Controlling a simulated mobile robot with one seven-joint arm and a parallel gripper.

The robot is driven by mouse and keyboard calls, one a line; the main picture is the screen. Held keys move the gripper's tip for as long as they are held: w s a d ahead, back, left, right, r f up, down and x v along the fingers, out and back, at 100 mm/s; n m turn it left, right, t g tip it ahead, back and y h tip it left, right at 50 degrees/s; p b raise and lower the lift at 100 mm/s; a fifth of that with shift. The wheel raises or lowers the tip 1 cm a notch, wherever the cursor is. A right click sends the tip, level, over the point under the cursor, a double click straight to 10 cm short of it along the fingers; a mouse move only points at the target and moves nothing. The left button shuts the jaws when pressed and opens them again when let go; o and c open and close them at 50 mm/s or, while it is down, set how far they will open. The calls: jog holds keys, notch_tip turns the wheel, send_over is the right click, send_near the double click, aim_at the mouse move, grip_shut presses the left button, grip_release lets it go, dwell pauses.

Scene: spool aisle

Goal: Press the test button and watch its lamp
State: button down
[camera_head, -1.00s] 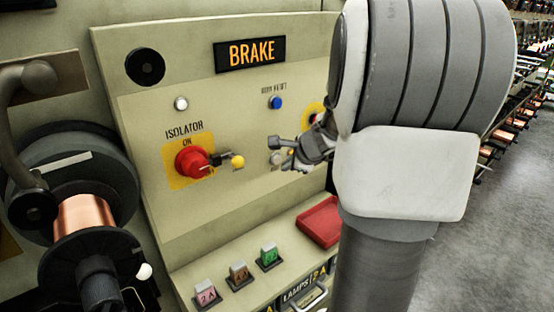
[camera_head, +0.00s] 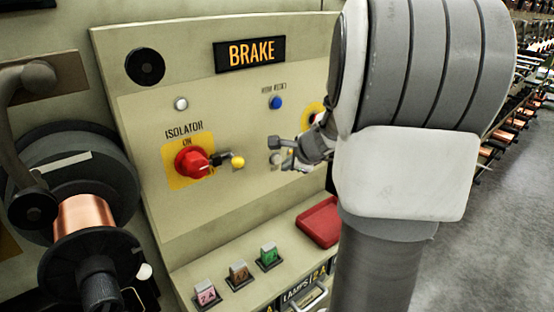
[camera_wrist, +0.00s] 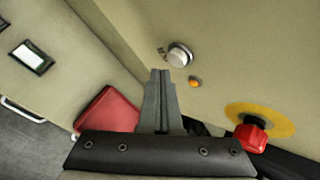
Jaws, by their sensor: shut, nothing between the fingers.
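A round grey button (camera_wrist: 179,55) with a silver rim is on the beige panel in the wrist view, with a small label beside it that I cannot read. It also shows in the head view (camera_head: 275,159), partly behind my gripper. A small orange lamp (camera_wrist: 194,83) sits next to the button; I cannot tell whether it is lit. My gripper (camera_wrist: 161,72) is shut and empty, its tips just short of the button in the picture. I cannot tell whether they touch it. In the head view my gripper (camera_head: 289,163) is in front of the panel's right part.
A red knob on a yellow disc (camera_wrist: 253,132) stands right of my fingers. A red tray (camera_head: 319,222) and lamp blocks (camera_head: 238,272) are below.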

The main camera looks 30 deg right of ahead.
jog(key=shift+w, duration=0.1)
dwell(0.3)
jog(key=shift+w, duration=0.35)
jog(key=shift+w, duration=0.5)
dwell(0.6)
jog(key=shift+s, duration=0.15)
jog(key=shift+s+b, duration=0.3)
jog(key=shift+s, duration=0.5)
jog(key=s+b, duration=0.2)
jog(key=s, duration=0.4)
jog(key=shift+d, duration=0.25)
dwell(0.5)
